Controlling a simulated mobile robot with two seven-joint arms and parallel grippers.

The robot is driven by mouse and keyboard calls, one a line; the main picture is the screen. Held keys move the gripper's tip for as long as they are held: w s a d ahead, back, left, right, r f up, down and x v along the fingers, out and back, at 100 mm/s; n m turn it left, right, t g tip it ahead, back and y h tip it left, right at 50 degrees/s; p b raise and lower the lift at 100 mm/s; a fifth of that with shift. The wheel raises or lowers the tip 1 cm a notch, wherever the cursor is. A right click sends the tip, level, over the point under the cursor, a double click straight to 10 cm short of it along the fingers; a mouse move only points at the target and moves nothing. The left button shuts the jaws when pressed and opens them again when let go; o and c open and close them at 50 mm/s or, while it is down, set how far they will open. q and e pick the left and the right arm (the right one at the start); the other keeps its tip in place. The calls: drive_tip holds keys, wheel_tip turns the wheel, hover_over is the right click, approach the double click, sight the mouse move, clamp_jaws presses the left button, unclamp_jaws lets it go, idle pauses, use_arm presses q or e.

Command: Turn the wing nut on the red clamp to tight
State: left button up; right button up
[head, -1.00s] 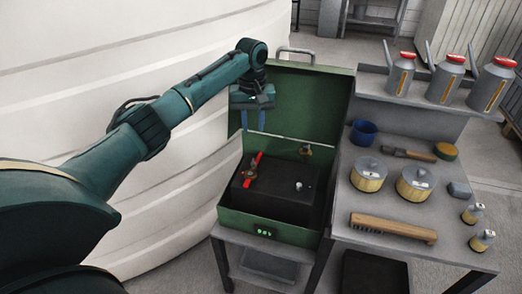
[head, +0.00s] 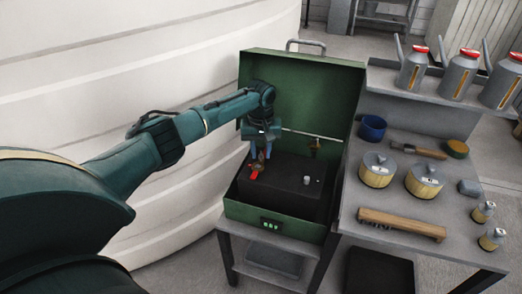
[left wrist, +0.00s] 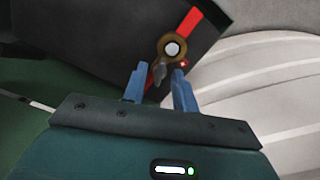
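The red clamp (head: 255,174) sits on the left part of a black battery-like block (head: 290,190) inside a green box (head: 279,232). In the left wrist view, the red clamp (left wrist: 206,17) is a red strip across the black block. The brass wing nut (left wrist: 171,43) surrounds a pale stud, and a greyish wing points toward my fingers. My left gripper (head: 261,157) points down just above the clamp. In the left wrist view, its blue fingers (left wrist: 158,78) are apart, with the wing near or between their tips; contact cannot be told. My right gripper is out of view.
The green box's lid (head: 315,90) stands open behind my left gripper. A grey post (head: 307,180) rises from the block. A side bench (head: 400,205) at right holds tins, a brush and a blue cup. A large white tank (head: 130,60) stands at left.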

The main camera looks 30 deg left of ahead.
use_arm(q)
drive_tip(key=shift+c, duration=0.6)
clamp_jaws()
drive_tip(key=shift+r, duration=0.1)
